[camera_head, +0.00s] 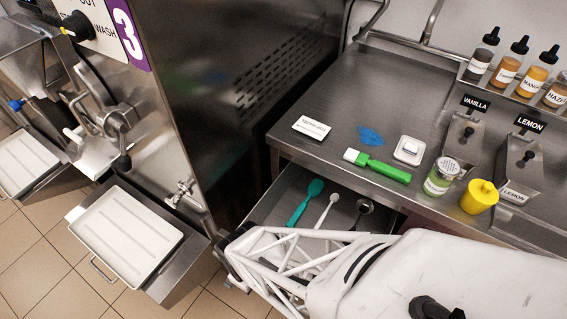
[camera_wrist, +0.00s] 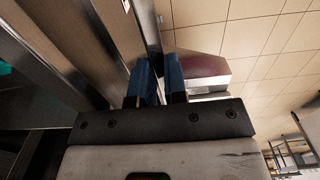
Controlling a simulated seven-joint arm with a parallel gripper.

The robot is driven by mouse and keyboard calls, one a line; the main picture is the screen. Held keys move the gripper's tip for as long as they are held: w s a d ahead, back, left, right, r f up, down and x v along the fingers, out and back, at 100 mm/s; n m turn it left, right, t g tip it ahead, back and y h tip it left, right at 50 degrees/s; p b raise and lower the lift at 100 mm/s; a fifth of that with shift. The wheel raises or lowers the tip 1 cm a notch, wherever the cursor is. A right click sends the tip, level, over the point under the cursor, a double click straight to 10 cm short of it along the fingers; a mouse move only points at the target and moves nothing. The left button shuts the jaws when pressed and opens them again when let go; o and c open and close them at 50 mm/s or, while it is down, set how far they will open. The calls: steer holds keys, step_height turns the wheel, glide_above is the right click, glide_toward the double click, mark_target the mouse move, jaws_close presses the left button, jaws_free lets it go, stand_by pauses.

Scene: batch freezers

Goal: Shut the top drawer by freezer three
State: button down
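The top drawer (camera_head: 262,205) under the steel counter beside freezer three (camera_head: 128,36) stands pulled out. A teal spatula (camera_head: 305,203), a white spoon (camera_head: 327,211) and a metal scoop (camera_head: 364,207) lie in it. My white arm covers the drawer's front and right part in the head view. In the wrist view my gripper's two blue fingers (camera_wrist: 160,82) are close together with a narrow gap. They are by a steel edge (camera_wrist: 152,28), which seems to be part of the drawer. Contact with it cannot be made out. My fingertips are hidden in the head view.
On the counter (camera_head: 385,85) are a green-handled tool (camera_head: 378,166), a white card (camera_head: 311,127), a jar (camera_head: 441,177), a yellow container (camera_head: 479,197) and bottles. A steel shelf with a white tray (camera_head: 127,238) juts from the freezer, left of the drawer. Tiled floor (camera_head: 45,275) lies below.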

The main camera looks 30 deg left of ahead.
steer(key=shift+w, duration=0.15)
steer(key=w, duration=2.6)
steer(key=shift+w, duration=0.4)
steer(key=shift+r, duration=0.1)
steer(key=c, duration=1.2)
jaws_free()
steer(key=shift+o, duration=0.2)
step_height(320, 180, up, 8)
